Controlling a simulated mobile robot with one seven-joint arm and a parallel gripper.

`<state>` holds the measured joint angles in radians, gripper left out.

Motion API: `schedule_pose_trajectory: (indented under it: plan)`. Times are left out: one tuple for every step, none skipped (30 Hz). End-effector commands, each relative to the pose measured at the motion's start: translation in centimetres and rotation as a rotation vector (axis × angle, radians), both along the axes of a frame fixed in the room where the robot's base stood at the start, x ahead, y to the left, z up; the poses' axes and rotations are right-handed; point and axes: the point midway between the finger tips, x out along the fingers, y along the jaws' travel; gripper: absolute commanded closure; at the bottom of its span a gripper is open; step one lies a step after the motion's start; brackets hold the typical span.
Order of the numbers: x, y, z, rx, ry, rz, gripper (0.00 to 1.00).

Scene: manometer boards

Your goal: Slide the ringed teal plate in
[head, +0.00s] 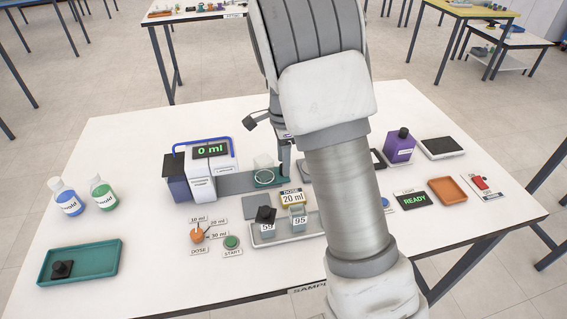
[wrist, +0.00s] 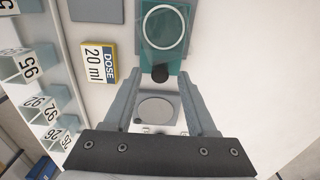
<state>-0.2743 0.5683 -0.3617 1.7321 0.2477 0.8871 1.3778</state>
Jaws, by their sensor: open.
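The teal plate with a white ring (head: 268,176) lies on a grey strip beside the pump unit (head: 203,177), near the table's middle. In the wrist view the ringed teal plate (wrist: 165,28) is at the top, with a dark round knob (wrist: 160,74) at its near end. My gripper (wrist: 161,77) is open, its two fingers on either side of the knob with gaps visible; contact cannot be made out. In the head view my gripper (head: 284,165) is beside the plate, partly hidden by my arm.
A "DOSE 20 ml" sign (head: 292,198) and a tray (head: 288,236) of numbered cups stand in front. A grey round disc (wrist: 156,108) lies below the knob in the wrist view. My arm hides the middle right.

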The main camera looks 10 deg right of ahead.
Motion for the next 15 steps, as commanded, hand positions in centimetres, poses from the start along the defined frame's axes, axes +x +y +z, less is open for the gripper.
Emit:
schedule_pose_trajectory:
  plan:
    - [-0.01, 0.00, -0.41, 0.000, 0.000, 0.000, 0.43]
    - [0.00, 0.00, -0.54, 0.000, 0.000, 0.000, 0.43]
    - [0.01, 0.01, -0.65, 0.000, -0.001, 0.000, 0.43]
    - [0.01, 0.01, -0.71, 0.000, -0.001, 0.000, 0.43]
    - [0.01, 0.01, -0.74, 0.000, -0.001, 0.000, 0.43]
    - [0.01, 0.02, -0.76, 0.000, -0.001, 0.000, 0.43]
    - [0.01, 0.02, -0.76, 0.000, -0.001, 0.000, 0.43]
    - [0.00, 0.02, -0.76, 0.000, -0.001, 0.000, 0.43]
    - [0.00, 0.02, -0.75, 0.000, -0.001, 0.000, 0.43]
    - [0.00, 0.02, -0.75, 0.000, -0.001, 0.000, 0.43]
    - [0.00, 0.02, -0.75, 0.000, -0.001, 0.000, 0.43]
    - [0.00, 0.02, -0.74, 0.000, -0.001, 0.000, 0.46]
    - [0.00, 0.02, -0.74, 0.000, -0.001, 0.000, 0.52]
    - [0.00, 0.02, -0.74, 0.000, -0.001, 0.000, 0.57]
    - [0.00, 0.02, -0.73, 0.000, -0.001, 0.000, 0.64]
